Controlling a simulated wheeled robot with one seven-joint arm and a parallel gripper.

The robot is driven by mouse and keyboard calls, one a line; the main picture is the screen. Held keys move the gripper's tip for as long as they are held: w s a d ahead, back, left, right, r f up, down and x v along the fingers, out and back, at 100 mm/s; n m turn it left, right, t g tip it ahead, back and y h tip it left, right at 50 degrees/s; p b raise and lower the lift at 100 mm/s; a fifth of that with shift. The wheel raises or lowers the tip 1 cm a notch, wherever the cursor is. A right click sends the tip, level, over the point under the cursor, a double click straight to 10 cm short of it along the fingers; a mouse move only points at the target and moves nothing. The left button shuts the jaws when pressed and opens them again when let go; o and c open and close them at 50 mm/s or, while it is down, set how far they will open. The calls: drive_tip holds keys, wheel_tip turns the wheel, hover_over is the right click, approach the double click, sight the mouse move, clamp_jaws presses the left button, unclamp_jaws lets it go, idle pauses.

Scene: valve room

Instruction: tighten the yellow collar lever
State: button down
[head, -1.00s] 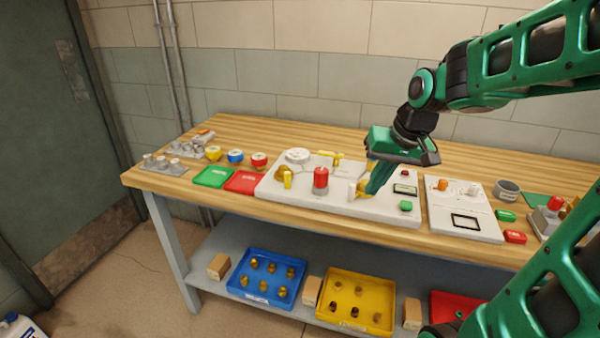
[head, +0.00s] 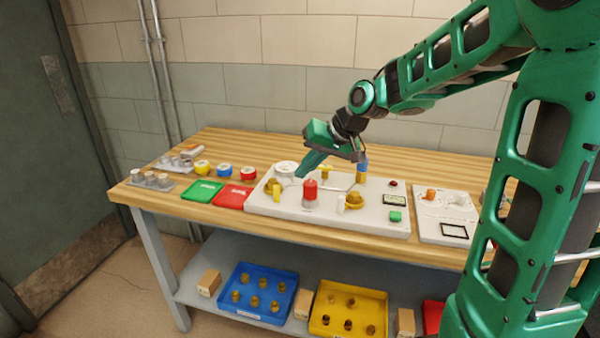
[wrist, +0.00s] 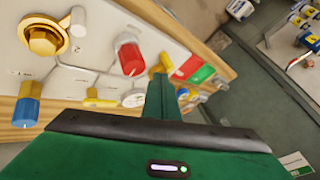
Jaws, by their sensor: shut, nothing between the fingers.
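The yellow collar lever (head: 277,193) stands upright against a brass collar (head: 268,184) at the left end of the white valve panel (head: 256,207). In the wrist view a yellow lever (wrist: 164,62), seemingly the same one, shows just beyond my fingers. My gripper (head: 300,174) is shut and empty. It points down over the panel's left half, near the white round dial (head: 286,168) and to the right of the lever. I cannot tell whether it touches anything. A second yellow lever (head: 326,172) sits at the back of the panel.
A red knob (head: 310,190) stands close to my gripper. Green (head: 202,191) and red trays lie left of the panel.

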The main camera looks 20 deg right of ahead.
sight(276, 191)
drive_tip(key=x, duration=0.7)
drive_tip(key=shift+w+a+f, duration=0.15)
drive_tip(key=shift+a+f, duration=0.05)
drive_tip(key=shift+f, duration=0.1)
